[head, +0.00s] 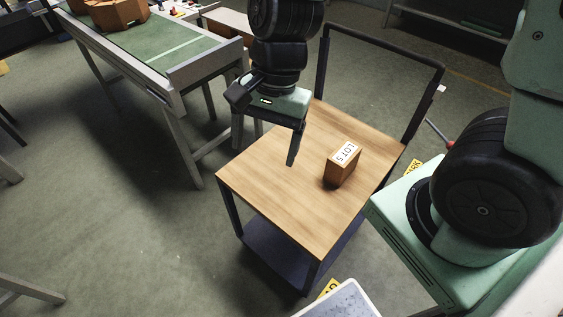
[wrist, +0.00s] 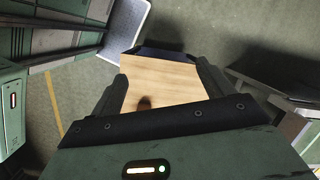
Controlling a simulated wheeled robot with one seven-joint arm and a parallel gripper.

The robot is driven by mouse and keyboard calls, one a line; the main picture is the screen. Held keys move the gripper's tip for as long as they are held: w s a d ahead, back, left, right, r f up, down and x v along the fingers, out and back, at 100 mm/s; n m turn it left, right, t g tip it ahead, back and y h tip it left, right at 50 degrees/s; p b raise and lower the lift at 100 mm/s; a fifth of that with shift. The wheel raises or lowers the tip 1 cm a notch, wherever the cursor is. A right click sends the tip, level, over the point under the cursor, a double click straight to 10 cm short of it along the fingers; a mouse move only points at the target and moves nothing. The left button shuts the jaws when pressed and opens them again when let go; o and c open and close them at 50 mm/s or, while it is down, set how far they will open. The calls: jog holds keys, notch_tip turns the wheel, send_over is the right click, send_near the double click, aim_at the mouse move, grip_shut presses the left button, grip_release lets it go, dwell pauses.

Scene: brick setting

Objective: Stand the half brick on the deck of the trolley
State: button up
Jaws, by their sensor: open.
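The half brick (head: 347,169) is a small brown block with a white "LOT 5" label on its upper face. It rests on the wooden deck (head: 270,200) of the trolley, right of the middle, with nothing holding it. My gripper (head: 265,145) is open and empty above the deck, to the left of the brick and apart from it. In the wrist view my gripper (wrist: 160,75) has bare deck (wrist: 165,75) between its spread fingers. A dark spot shows on the deck there; I cannot tell what it is. The brick cannot be made out in that view.
The trolley has a dark upright handle frame (head: 385,48) at its far side. A green-topped bench (head: 150,45) stands at the upper left with a brown object (head: 112,12) on it. A pale panel (head: 342,302) lies near the front. Open floor (head: 110,220) is at left.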

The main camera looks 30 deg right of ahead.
jog(key=s+a+r+n+h, duration=0.1)
jog(key=s+n, duration=0.3)
jog(key=n, duration=0.4)
jog(key=s+a+r+n+t+h, duration=0.1)
jog(key=s+r+n, duration=0.2)
jog(key=n, duration=0.6)
jog(key=shift+s+r, duration=0.3)
jog(key=shift+s, duration=0.8)
jog(key=shift+f+b, duration=0.75)
